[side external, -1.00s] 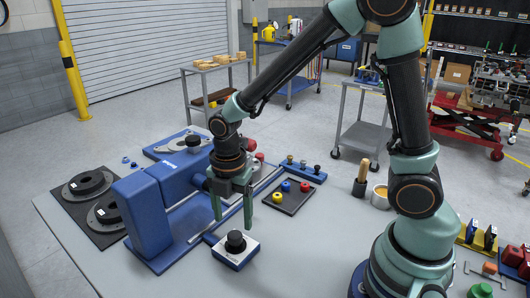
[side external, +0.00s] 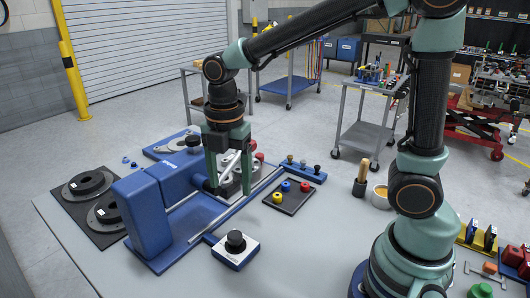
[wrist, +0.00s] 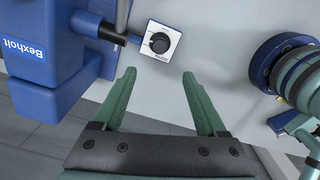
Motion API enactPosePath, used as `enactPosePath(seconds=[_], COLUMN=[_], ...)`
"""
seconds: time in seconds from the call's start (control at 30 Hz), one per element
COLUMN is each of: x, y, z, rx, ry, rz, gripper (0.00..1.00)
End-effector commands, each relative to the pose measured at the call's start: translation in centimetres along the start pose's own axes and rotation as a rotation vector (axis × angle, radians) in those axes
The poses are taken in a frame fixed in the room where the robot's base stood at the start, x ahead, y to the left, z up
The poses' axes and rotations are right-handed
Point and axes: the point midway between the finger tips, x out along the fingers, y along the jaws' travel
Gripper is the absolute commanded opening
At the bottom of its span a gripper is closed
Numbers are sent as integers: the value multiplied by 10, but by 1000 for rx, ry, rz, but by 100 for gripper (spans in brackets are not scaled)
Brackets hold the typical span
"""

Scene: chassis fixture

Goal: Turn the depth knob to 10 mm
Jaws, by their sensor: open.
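The depth knob (side external: 236,241) is a round black knob on a white-topped block with blue sides, standing on the grey table in front of the blue fixture. It also shows in the wrist view, where the knob (wrist: 160,43) lies ahead of my fingertips, roughly centred between them. Its markings are too small to read, so I cannot tell its setting. My gripper (side external: 229,190) has two green fingers, open and empty, pointing down. In the side view it appears behind the knob, in front of the grey parts of the fixture. In the wrist view the fingers (wrist: 159,74) are spread apart, not touching the knob.
The blue fixture (side external: 146,215) with its rails stands left of the knob. A dark tray (side external: 295,197) with red, blue and yellow pieces lies to the right. Black discs (side external: 87,184) lie at the far left.

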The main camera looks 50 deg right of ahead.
Motion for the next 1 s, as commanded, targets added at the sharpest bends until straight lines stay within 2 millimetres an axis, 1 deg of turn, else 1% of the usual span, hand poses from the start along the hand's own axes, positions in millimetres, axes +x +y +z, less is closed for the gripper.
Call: enactPosePath(seconds=[0.03,0.07,0.1,0.13,0.27,0.5,0.6,0.7,0.73,0.8,0.9,1.0], x=[-20,-32,-26,-24,-24,-24,-24,-24,-10,9,24,33], y=[2,2,0,0,0,0,0,0,-2,-2,-1,-1], z=[0,0,0,0,1,2,3,3,3,3,3,3], rx=[0,0,73,129,383,911,1108,1263,1262,1257,1256,1255], ry=[-1,-1,0,0,0,-1,-1,-2,-6,-6,-4,-3], rz=[12,14,2,0,-1,-2,-2,-3,-10,-10,-6,-5], gripper=[74,74,74,74,74,74,74,74,74,74,74,74])
